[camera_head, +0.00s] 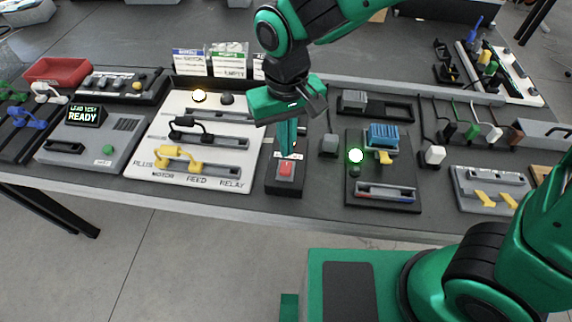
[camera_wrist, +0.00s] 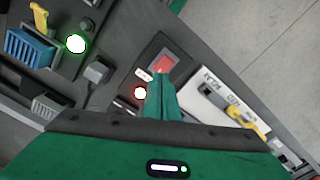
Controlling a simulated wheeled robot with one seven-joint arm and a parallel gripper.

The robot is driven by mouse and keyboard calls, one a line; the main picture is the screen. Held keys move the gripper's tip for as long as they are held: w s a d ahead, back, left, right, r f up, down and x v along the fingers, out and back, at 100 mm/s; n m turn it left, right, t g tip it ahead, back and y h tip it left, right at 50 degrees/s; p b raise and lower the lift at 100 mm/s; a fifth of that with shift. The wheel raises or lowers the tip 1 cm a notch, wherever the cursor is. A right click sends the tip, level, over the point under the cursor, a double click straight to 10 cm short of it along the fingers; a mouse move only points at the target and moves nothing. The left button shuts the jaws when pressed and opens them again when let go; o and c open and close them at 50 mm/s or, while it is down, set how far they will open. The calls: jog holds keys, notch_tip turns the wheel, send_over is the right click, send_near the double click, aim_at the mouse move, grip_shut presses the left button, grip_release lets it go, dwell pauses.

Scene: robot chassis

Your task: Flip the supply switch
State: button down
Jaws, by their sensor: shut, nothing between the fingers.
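The supply switch is most likely the red rocker (camera_head: 285,169) on a small black box (camera_head: 285,189) at the front middle of the bench. The red rocker also shows in the wrist view (camera_wrist: 163,64). My gripper (camera_head: 288,154) is shut and empty, pointing down at the rear of the switch box. In the wrist view its closed fingertips (camera_wrist: 159,77) are just beside the rocker. I cannot tell whether they touch it. A lit red-white lamp (camera_wrist: 140,93) shows beside the fingers in the wrist view; the fingers hide that part in the head view.
A white panel (camera_head: 165,139) with yellow and black connectors is left of the switch. A black board with a lit green lamp (camera_head: 356,155) and blue block (camera_head: 383,135) is right. A grey test box (camera_head: 90,137) reads READY. The bench front edge is close to the switch.

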aim_at(288, 163)
jog(key=shift+r, duration=1.55)
jog(key=w+d+r+m, duration=0.2)
jog(key=d+m, duration=0.1)
jog(key=d, duration=1)
jog(key=w+d+r+m, duration=0.1)
jog(key=w+d+m, duration=0.1)
jog(key=d, duration=1.1)
jog(key=s+d+m, duration=0.6)
jog(key=s+d, duration=0.9)
jog(key=d, duration=0.2)
